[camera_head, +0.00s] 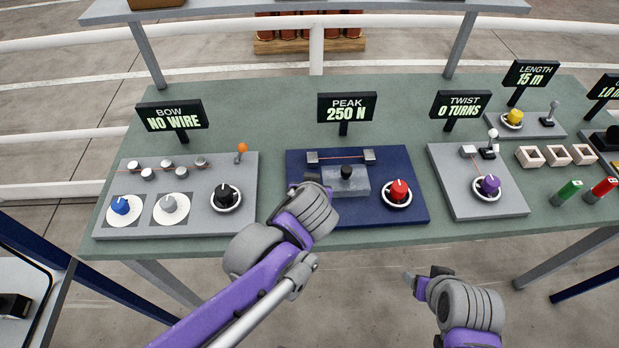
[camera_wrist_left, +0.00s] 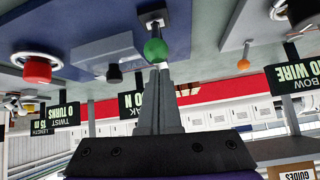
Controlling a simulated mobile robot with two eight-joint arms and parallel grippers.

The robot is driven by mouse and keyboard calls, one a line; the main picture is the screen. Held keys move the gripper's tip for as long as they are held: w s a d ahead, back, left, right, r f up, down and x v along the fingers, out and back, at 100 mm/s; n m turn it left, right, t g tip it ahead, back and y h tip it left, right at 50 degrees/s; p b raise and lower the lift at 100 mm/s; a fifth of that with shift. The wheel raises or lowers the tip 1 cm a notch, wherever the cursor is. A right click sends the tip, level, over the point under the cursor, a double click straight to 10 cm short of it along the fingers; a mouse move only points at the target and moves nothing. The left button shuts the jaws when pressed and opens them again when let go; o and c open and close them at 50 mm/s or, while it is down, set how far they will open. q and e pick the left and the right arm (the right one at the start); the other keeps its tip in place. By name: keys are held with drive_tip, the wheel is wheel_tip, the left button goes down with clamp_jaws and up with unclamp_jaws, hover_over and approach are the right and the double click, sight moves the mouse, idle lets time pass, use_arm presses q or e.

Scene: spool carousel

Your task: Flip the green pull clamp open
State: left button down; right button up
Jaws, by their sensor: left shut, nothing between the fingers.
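The blue panel has a red knob (camera_head: 398,190), a black knob (camera_head: 347,173) and a PEAK sign (camera_head: 347,107) reading 250 N. A grey BOW panel (camera_head: 240,170) stands left, a grey TWIST panel (camera_head: 450,185) right. Green (camera_head: 567,192) and red (camera_head: 601,190) cylinders lie far right.

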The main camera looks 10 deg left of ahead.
use_arm(q)
drive_tip(key=shift+s+d+t, duration=0.1)
drive_tip(key=shift+s+t, duration=0.1)
drive_tip(key=shift+t, duration=0.1)
drive_tip(key=shift+s+f, duration=0.15)
drive_tip(key=shift+s, duration=0.05)
use_arm(e)
drive_tip(key=shift+w+r, duration=0.1)
drive_tip(key=shift+w, duration=0.05)
use_arm(q)
drive_tip(key=shift+s+d, duration=0.1)
drive_tip(key=shift+s, duration=0.15)
drive_tip(key=shift+w, duration=0.1)
drive_tip(key=w+r+p, duration=0.1)
drive_tip(key=w+r, duration=0.2)
drive_tip(key=f+v, duration=0.1)
drive_tip(key=v, duration=0.8)
drive_tip(key=shift+s+p, duration=0.4)
drive_tip(key=shift+s, duration=0.1)
use_arm(e)
drive_tip(key=shift+w+r, duration=0.3)
drive_tip(key=shift+r, duration=0.35)
drive_tip(key=shift+w+r, duration=0.3)
drive_tip(key=shift+r, duration=0.3)
use_arm(q)
drive_tip(key=shift+r, duration=0.1)
